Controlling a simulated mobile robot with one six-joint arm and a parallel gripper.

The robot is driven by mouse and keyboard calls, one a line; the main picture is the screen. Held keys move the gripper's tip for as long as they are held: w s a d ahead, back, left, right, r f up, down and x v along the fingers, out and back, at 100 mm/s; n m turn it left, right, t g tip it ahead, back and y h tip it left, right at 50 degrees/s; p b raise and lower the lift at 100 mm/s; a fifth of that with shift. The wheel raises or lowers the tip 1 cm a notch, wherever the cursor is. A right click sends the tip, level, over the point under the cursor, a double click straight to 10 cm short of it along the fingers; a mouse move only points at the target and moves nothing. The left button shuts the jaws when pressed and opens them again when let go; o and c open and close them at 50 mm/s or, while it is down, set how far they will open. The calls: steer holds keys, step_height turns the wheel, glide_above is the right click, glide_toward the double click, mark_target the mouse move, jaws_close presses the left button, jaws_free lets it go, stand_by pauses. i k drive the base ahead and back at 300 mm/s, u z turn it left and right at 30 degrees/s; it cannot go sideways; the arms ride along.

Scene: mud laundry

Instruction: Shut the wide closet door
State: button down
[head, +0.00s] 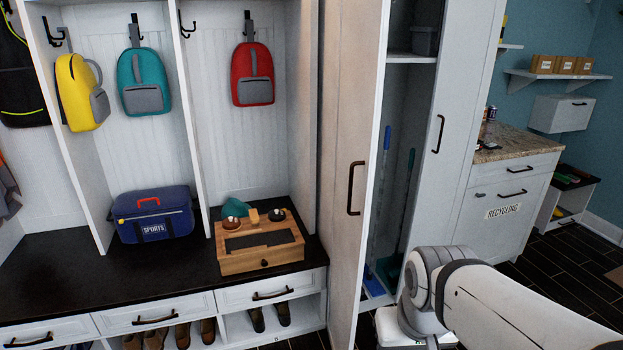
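A tall closet stands at the centre. Its left door (340,110) is swung open, showing its outer face with a dark vertical handle (355,188) and a white edge. To the right, a white door panel (463,110) has its own dark handle (437,133); it looks shut or nearly so. I cannot tell which panel counts as the wide one. Between them the closet interior (398,95) is exposed. My arm reaches in from the lower right, in front of the closet's lower part. My gripper is not clearly visible, and nothing shows it touching either door.
Inside the closet are a grey bin (425,40) on a shelf, and a blue-handled (386,150) and a green-handled cleaning tool (409,170). A bench (70,285) with a wooden box (262,258) and blue sports bag (152,213) lies left. A counter (520,142) stands right; dark floor (560,270) lies beside it.

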mark_target(362, 26)
steer(key=i, duration=1)
steer(key=u, duration=0.05)
